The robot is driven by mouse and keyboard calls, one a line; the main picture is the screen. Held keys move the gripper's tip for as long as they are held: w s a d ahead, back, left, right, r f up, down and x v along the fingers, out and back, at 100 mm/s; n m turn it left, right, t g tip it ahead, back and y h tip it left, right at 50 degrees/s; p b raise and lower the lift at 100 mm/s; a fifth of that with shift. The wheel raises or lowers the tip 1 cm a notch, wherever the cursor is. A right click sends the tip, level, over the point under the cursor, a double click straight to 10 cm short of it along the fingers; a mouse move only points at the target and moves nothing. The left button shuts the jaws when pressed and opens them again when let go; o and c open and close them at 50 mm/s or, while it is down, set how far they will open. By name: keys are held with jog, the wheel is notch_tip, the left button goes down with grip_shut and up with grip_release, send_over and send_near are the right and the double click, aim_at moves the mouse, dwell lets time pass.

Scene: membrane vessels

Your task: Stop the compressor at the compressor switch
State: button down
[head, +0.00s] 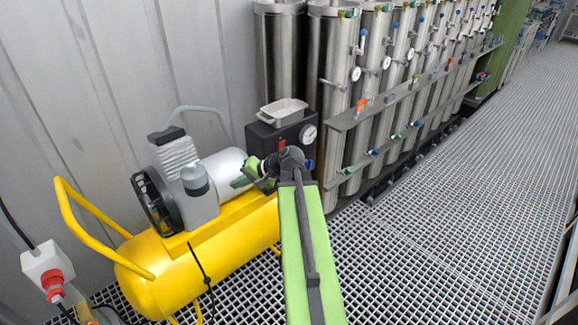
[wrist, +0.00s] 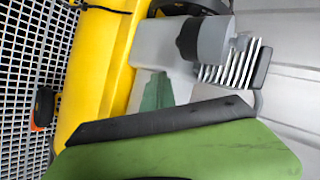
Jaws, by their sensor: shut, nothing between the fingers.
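The compressor has a yellow tank (head: 185,265) and a grey motor with a finned cylinder head on top, at the left in the head view. The yellow tank (wrist: 100,70) and grey fins (wrist: 228,62) also show in the wrist view. A black box (head: 298,133) with a round gauge and a small red part stands behind my gripper, by the tank's right end. I cannot tell for sure whether the red part is the compressor switch. My gripper (head: 245,175) is shut and empty, pointing left over the tank beside the motor. My arm hides part of the tank's right end.
A grey tray (head: 283,111) sits on top of the black box. Steel vessels (head: 375,85) with valves and gauges line the back right. A white socket box (head: 48,265) with a red plug is at lower left. The grating floor (head: 455,225) at right is clear.

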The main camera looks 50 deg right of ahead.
jog(key=s+d+m+t+h+b, duration=0.1)
jog(key=s+d+m+t+b, duration=0.15)
jog(key=d, duration=0.55)
jog(key=s+d+m+t+h+b, duration=0.2)
jog(key=s+d+m, duration=0.1)
jog(key=d, duration=0.5)
jog(key=m+t+h+b, duration=0.1)
jog(key=m+t+h, duration=0.1)
jog(key=m+h, duration=0.1)
send_near(282, 145)
jog(key=w, duration=0.1)
jog(key=w+b, duration=0.1)
jog(key=w, duration=0.1)
jog(key=w+f, duration=0.1)
jog(key=w, duration=0.1)
jog(key=shift+d+b, duration=0.3)
jog(key=shift+w, duration=0.65)
